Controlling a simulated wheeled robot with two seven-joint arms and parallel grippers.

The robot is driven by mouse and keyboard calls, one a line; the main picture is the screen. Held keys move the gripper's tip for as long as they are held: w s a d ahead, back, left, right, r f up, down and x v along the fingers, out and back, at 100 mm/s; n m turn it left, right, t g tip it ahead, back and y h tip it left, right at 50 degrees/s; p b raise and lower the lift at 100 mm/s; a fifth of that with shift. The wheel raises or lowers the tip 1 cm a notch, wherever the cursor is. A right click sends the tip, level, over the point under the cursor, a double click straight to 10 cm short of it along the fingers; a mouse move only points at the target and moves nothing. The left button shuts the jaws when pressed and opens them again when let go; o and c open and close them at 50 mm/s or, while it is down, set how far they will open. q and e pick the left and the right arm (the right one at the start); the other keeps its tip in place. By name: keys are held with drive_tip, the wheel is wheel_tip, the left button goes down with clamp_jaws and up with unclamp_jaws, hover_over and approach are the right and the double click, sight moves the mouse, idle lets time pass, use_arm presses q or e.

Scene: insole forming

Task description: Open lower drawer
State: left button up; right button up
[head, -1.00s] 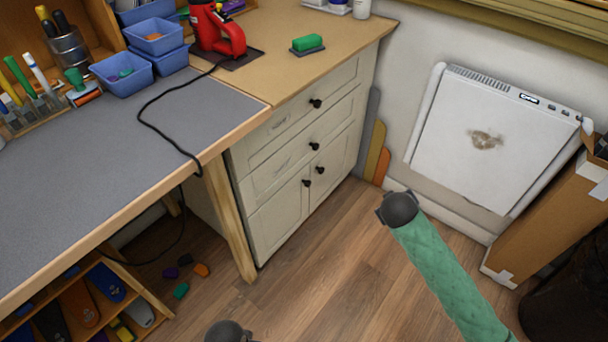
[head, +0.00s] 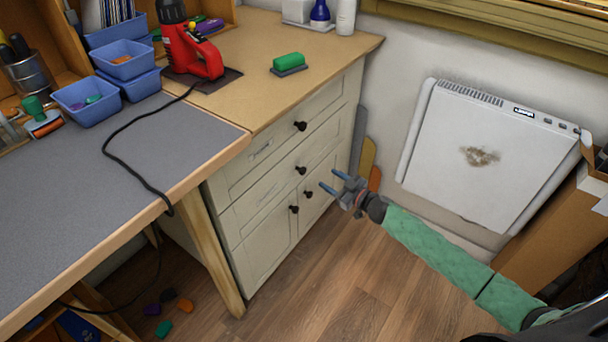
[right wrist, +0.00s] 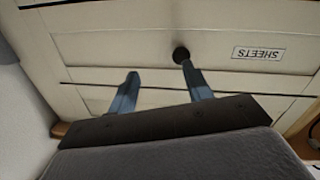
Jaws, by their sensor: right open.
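The pale cabinet (head: 265,235) stands under the wooden worktop, with an upper drawer (head: 283,140), a lower drawer (head: 265,197) and two doors below. All look shut. The lower drawer's dark round knob (head: 301,170) is uncovered in the head view. My right gripper (head: 330,179) is open and empty, its blue fingers pointing left, to the right of this knob and apart from it. In the right wrist view, the open fingers (right wrist: 160,72) face a drawer front with an upside-down "SHEETS" label (right wrist: 258,54). A dark knob (right wrist: 181,53) shows just beyond the right-hand fingertip. My left gripper is not visible.
A grey-topped bench (head: 110,190) with a wooden leg (head: 213,255) stands left of the cabinet. A black cable (head: 125,165) hangs over its edge. A white wall panel (head: 490,155) and cardboard box (head: 545,220) are at right. The floor (head: 340,290) before the cabinet is mostly clear.

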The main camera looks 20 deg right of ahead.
sight(305, 171)
drive_tip(key=shift+w+a+r+m+g+y, duration=0.15)
drive_tip(key=shift+w+a+y, duration=0.2)
drive_tip(key=shift+w+a, duration=0.65)
drive_tip(key=shift+w+a+r+m+g+y, duration=0.1)
drive_tip(key=shift+w+a+r+m+y, duration=0.3)
drive_tip(key=shift+a, duration=0.9)
drive_tip(key=shift+w+a+f+n+g+y, duration=0.15)
drive_tip(key=shift+w+a+y, duration=0.1)
drive_tip(key=shift+w+a, duration=0.8)
drive_tip(key=shift+s+a, duration=0.1)
clamp_jaws()
